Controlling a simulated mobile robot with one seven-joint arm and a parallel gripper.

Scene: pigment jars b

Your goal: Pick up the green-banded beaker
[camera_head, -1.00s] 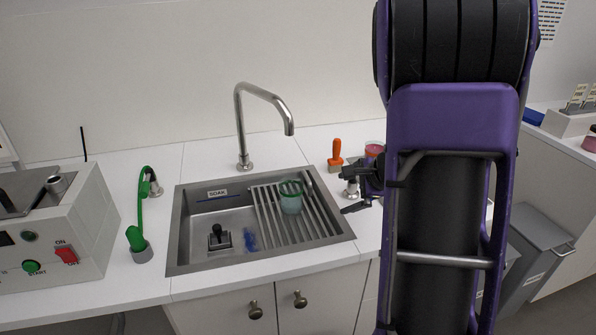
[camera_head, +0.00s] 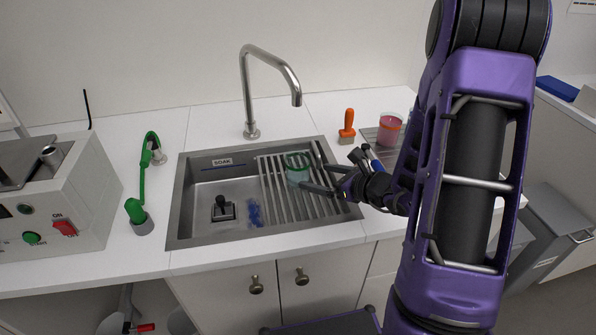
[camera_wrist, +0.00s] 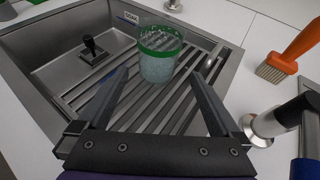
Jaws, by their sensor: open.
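The green-banded beaker (camera_head: 297,172) is clear with a green band near its rim and stands upright on the slatted rack (camera_head: 279,203) in the sink. In the wrist view the beaker (camera_wrist: 158,58) is just beyond the fingertips, roughly between their lines. My gripper (camera_head: 318,175) reaches in from the right over the sink's right side, with its fingers apart. In the wrist view my gripper (camera_wrist: 166,78) is open and empty. I cannot tell whether a finger touches the beaker.
The sink (camera_head: 175,220) also holds a black-handled item (camera_head: 222,208) and a blue item (camera_head: 255,212). The tap (camera_head: 250,90) arches behind. An orange-handled brush (camera_head: 347,126) and a cup of pink content (camera_head: 389,130) stand at the right. A green hose (camera_head: 143,180) is at the left.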

